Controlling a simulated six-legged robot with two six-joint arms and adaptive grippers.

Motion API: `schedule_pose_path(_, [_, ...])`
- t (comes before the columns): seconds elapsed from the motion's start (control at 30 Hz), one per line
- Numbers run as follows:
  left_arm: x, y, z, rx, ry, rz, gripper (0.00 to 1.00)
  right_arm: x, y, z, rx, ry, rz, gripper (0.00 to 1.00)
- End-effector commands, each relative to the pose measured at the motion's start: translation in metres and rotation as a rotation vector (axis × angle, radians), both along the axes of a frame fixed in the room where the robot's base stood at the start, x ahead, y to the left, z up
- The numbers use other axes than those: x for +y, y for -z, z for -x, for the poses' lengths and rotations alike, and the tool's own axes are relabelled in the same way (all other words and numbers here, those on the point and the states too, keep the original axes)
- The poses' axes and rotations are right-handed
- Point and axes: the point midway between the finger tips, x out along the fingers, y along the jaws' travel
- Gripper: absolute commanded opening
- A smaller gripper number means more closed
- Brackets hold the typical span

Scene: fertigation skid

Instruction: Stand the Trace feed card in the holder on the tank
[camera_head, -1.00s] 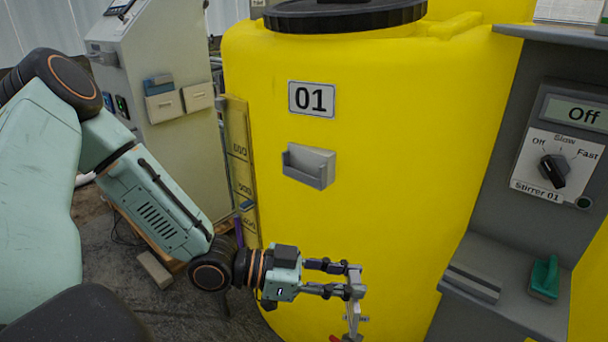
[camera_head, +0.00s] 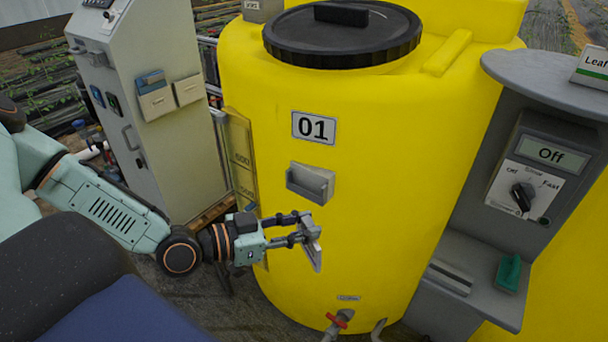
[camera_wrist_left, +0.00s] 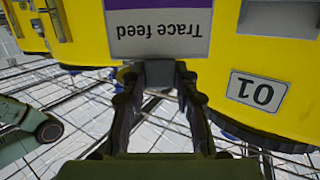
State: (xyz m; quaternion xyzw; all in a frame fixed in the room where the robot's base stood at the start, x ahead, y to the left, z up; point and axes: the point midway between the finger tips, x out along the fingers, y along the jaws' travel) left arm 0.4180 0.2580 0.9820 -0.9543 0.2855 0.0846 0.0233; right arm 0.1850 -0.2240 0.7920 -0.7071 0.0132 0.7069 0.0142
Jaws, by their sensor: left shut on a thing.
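The Trace feed card (camera_wrist_left: 160,32), white-grey with a purple band, shows upside down in the left wrist view, with its lettering readable. In the head view the card (camera_head: 315,254) is a thin, nearly edge-on plate below the fingertips. My left gripper (camera_head: 306,228) is shut on it, in front of the yellow tank (camera_head: 410,200). The holder (camera_head: 310,184) is a grey pocket on the tank, under the 01 label (camera_head: 314,128); it looks empty. The gripper and card are below the holder, apart from it. The holder (camera_wrist_left: 281,17) also shows at the wrist view's upper right. My right gripper is not in view.
A grey cabinet (camera_head: 165,145) with card pockets stands left of the tank. A stirrer panel (camera_head: 530,180) and a shelf with a green item (camera_head: 508,273) stand right. A red-handled valve (camera_head: 340,319) juts out low on the tank.

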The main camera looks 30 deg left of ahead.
Motion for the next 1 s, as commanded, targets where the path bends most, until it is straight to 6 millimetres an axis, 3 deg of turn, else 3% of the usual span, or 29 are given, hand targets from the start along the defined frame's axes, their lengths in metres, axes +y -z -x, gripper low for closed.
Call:
schedule_pose_path(0.03, [0.006,-0.016,0.001,0.003,-0.028,0.006,0.0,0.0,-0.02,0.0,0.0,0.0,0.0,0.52])
schedule_pose_path(0.1, [0.014,-0.027,0.002,0.002,-0.063,0.008,0.0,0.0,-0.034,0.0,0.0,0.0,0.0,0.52])
schedule_pose_path(0.6, [0.088,-0.084,0.02,0.017,-0.377,0.006,0.0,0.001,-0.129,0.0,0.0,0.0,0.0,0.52])
schedule_pose_path(0.83, [0.121,-0.088,0.03,0.022,-0.5,-0.006,0.0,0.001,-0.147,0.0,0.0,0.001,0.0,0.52])
schedule_pose_path(1.0, [0.126,-0.082,0.02,0.017,-0.515,-0.006,0.0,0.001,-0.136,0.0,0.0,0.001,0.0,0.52])
